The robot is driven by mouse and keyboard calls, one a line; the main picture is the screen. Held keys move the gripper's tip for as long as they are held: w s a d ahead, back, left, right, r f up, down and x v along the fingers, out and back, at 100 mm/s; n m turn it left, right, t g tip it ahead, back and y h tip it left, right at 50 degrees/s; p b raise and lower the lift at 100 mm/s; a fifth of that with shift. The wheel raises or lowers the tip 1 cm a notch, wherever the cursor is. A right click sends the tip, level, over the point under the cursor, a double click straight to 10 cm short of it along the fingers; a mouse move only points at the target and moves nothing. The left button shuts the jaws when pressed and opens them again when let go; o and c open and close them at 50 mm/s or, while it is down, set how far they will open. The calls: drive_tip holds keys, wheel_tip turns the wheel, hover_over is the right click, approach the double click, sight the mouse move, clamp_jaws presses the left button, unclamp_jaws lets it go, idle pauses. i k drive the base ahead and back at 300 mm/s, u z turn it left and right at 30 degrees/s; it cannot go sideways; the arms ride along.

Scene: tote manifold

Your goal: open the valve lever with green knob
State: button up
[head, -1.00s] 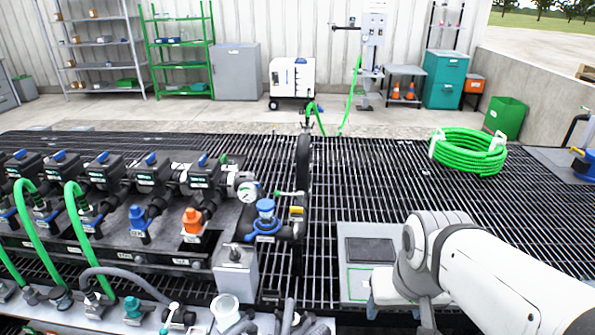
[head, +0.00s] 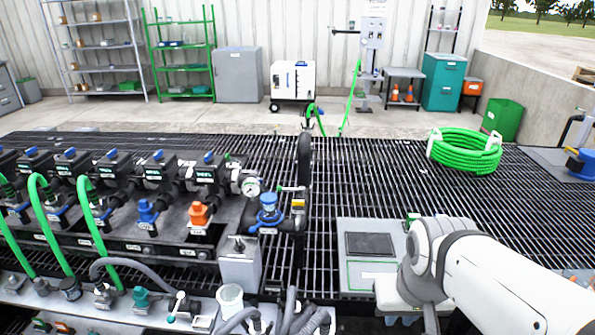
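The black valve manifold (head: 130,240) stands at the left on the grating, with several blue-handled valves along its top. A thin lever with a small green knob (head: 281,188) shows at its right end, beside the upright black pipe (head: 304,160) and above a blue-topped valve (head: 268,210). The lever lies roughly level in the picture. Another small green part (head: 228,157) sits near the pressure gauge (head: 251,186); I cannot tell if it is a knob. My white arm reaches in from the right and bends down out of the frame. My gripper is out of view, apart from the lever.
Green hoses (head: 92,215) loop down from the manifold to a front row of fittings (head: 105,296). A grey panel (head: 350,225) lies between the pipe and my arm. A coiled green hose (head: 465,155) rests on open grating at the right. Shelves and cabinets line the back wall.

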sight(301, 188)
drive_tip(key=k, duration=1.1)
drive_tip(key=z, duration=0.6)
drive_tip(key=i, duration=2.3)
drive_tip(key=u, duration=0.85)
